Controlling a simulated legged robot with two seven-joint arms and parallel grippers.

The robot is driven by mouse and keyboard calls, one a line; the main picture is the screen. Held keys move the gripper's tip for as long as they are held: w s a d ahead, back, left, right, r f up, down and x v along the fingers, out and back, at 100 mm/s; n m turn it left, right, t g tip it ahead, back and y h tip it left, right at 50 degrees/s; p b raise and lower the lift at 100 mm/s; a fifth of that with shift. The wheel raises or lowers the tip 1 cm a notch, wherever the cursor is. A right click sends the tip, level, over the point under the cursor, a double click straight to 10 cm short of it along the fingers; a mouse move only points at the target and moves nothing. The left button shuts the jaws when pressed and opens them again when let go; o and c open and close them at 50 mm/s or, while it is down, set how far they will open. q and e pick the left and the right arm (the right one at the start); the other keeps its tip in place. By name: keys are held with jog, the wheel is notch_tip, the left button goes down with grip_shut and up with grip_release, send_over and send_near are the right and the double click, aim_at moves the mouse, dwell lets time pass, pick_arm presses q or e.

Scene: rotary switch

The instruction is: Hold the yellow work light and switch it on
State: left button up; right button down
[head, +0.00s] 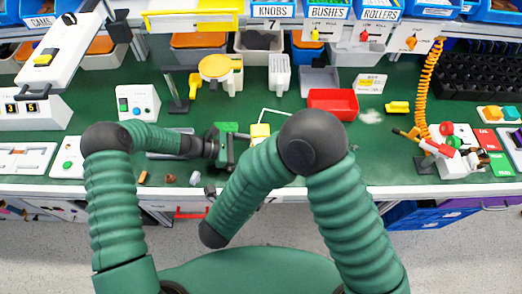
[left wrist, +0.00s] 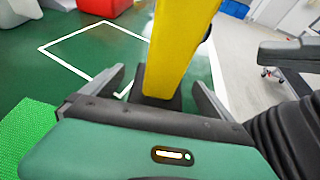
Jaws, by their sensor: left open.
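The yellow work light (head: 260,131) stands on the green bench near a white outlined square, partly hidden behind my right arm in the head view. In the left wrist view the yellow work light (left wrist: 180,45) rises between the two fingers, with a dark part low between them. My left gripper (head: 228,147) is close to the light, and its fingers (left wrist: 163,88) are open, one on each side of it. Gaps show beside the light, though contact is hard to judge. Its switch cannot be made out. My right forearm bends down to the front; its gripper cannot be identified.
A red bin (head: 333,104) stands behind the light. A yellow round-topped device (head: 214,68) is farther back. A control box (head: 137,103) is at left, and an orange coiled cord (head: 429,80) hangs at right. Small parts lie along the front edge. The outlined square (left wrist: 85,55) is mostly bare.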

pick_arm(q)
jog(key=v, duration=1.2)
jog(key=shift+f, duration=0.1)
jog(key=shift+a, duration=0.1)
